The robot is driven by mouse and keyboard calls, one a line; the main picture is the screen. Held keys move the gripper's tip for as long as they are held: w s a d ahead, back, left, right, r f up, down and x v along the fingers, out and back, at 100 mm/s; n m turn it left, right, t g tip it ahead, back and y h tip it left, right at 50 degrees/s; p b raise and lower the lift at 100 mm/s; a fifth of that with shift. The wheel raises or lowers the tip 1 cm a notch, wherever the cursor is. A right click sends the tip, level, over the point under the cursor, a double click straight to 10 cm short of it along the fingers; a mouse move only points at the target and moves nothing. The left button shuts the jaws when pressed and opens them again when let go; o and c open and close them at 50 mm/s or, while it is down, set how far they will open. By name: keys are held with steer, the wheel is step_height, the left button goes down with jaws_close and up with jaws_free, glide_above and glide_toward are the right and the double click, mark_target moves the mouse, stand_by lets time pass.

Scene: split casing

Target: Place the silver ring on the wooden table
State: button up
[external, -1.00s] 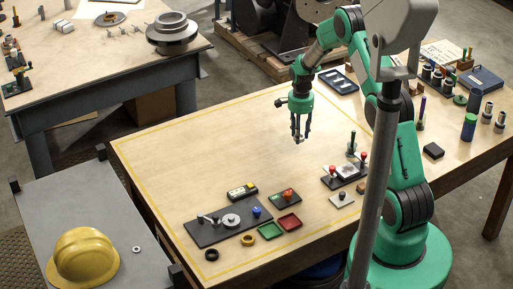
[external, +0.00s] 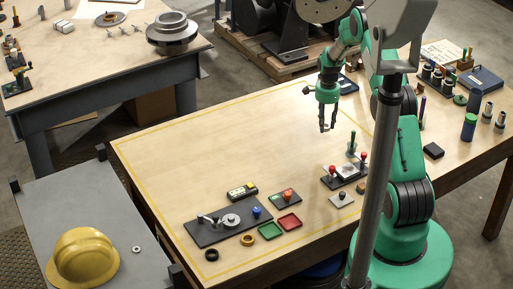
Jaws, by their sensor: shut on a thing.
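My gripper (external: 328,129) hangs above the right half of the wooden table (external: 225,140), fingers pointing down. Its fingers are close together on something too small to make out in this view. A small silver ring (external: 136,250) lies flat on the grey side surface at the lower left, to the right of a yellow hard hat, well away from my gripper. I cannot tell whether a ring is between the fingertips.
A dark plate with fittings (external: 212,232), a green tray (external: 270,231), a red tray (external: 289,221) and a black ring (external: 211,255) stand near the front edge. A plate with red knobs (external: 331,182) is at right. The table's middle and left are clear.

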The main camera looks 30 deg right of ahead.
steer(key=p, duration=0.2)
glide_above(313, 117)
steer(key=shift+s+f, duration=0.1)
steer(key=shift+f, duration=0.65)
stand_by(0.4)
steer(key=shift+f, duration=1.75)
steer(key=shift+f, duration=0.15)
steer(key=o, duration=1.2)
step_height(313, 117, up, 12)
steer(key=b, duration=0.1)
